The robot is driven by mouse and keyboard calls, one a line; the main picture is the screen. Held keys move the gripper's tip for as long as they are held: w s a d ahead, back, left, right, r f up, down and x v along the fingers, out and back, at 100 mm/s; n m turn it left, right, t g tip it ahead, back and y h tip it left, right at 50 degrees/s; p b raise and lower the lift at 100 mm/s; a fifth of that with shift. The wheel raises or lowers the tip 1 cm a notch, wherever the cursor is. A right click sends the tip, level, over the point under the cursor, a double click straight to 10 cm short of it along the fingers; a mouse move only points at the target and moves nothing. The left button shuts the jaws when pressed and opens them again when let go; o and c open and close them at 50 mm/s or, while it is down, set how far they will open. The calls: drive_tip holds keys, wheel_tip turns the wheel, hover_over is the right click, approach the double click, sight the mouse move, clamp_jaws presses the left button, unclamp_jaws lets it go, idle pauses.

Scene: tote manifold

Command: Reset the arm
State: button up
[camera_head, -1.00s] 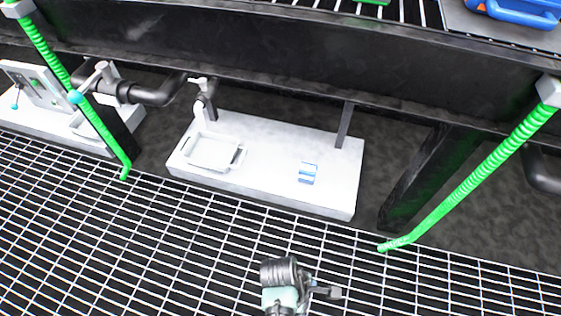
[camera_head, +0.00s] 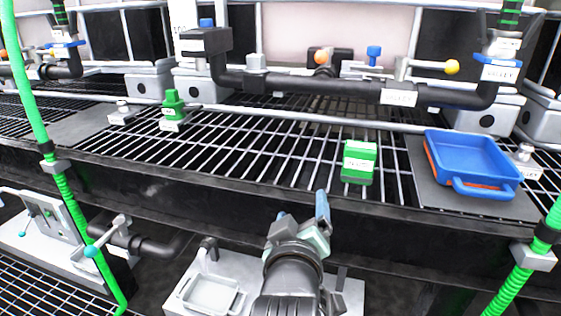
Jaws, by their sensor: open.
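My arm reaches up from the bottom middle of the head view. My gripper (camera_head: 304,212) is at its far end, in front of the dark front beam of the raised grating. Its fingers point up and away, and nothing shows between them. A green block with a white label (camera_head: 359,162) stands on the grating beyond and right of the gripper, apart from it.
A blue tray (camera_head: 468,158) sits on a grey plate at the right. A black pipe (camera_head: 330,86) with valves runs along the back. Green hoses (camera_head: 32,95) hang at both sides. A white lower shelf with a shallow tray (camera_head: 211,295) is below.

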drive_tip(key=s+a+r+m+t+y+p, duration=0.1)
drive_tip(key=s+r+t, duration=0.15)
drive_tip(key=r, duration=0.85)
drive_tip(key=s+a+r+m+t+p, duration=0.1)
drive_tip(key=s+r+m+t, duration=0.15)
drive_tip(key=r, duration=0.75)
drive_tip(key=s+a+r+m+t+y+p, duration=0.15)
drive_tip(key=s+r+t, duration=0.25)
drive_tip(key=s+r, duration=0.45)
drive_tip(key=s+r+m+t+p, duration=0.1)
drive_tip(key=s+r+t+p, duration=0.3)
drive_tip(key=r, duration=0.8)
wheel_tip(320, 180, up, 36)
drive_tip(key=g+p, duration=0.1)
drive_tip(key=p, duration=3.4)
drive_tip(key=shift+w, duration=0.25)
